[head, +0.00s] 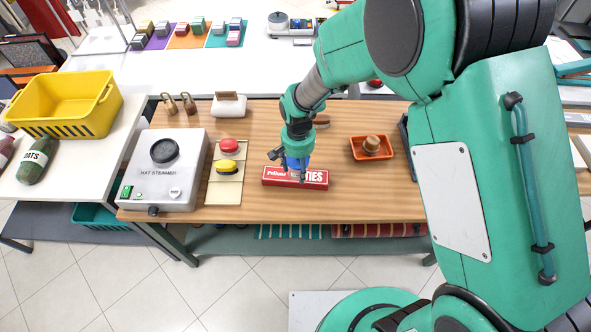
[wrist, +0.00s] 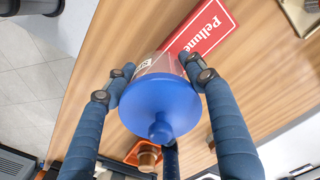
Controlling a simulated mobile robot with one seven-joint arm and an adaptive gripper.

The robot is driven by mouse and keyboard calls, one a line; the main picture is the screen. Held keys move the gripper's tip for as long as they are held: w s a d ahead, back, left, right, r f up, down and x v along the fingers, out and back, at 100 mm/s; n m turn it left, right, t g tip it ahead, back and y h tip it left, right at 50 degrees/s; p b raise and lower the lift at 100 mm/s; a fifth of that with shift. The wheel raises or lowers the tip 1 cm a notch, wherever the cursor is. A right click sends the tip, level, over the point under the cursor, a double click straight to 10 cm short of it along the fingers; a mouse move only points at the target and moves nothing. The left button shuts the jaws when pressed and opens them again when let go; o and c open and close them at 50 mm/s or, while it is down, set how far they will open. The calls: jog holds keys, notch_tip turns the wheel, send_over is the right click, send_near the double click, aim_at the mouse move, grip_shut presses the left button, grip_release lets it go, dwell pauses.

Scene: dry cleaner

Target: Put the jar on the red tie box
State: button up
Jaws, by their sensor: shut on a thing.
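The jar has a blue lid (wrist: 158,100) with a round knob and a clear body (wrist: 153,66). My gripper (wrist: 158,74) is shut on the jar, one finger on each side, in the wrist view. In the head view the blue of the jar (head: 297,163) shows just under my gripper (head: 291,156). The red tie box (head: 275,176) lies flat near the table's front edge, and the jar covers part of its lettering. The box also shows in the wrist view (wrist: 207,30), beyond the jar. The jar's base is hidden, so I cannot tell whether it touches the box.
A hat steamer (head: 164,165) stands on the left of the wooden table (head: 240,205), beside a board with a red and a yellow button (head: 228,167). An orange tray (head: 356,156) holding a brown object (head: 371,144) lies to the right. A brush (head: 321,121) lies behind my gripper.

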jog(key=shift+w+a, duration=0.2)
jog(key=shift+w, duration=0.35)
jog(key=shift+w+a, duration=0.15)
jog(key=shift+w, duration=0.35)
jog(key=shift+f, duration=0.1)
jog(key=shift+f+b, duration=0.5)
jog(key=shift+f, duration=1.2)
jog(key=shift+f, duration=0.15)
jog(key=o, duration=1.4)
notch_tip(320, 180, up, 12)
jog(key=shift+r+p, duration=0.15)
jog(key=shift+p, duration=1)
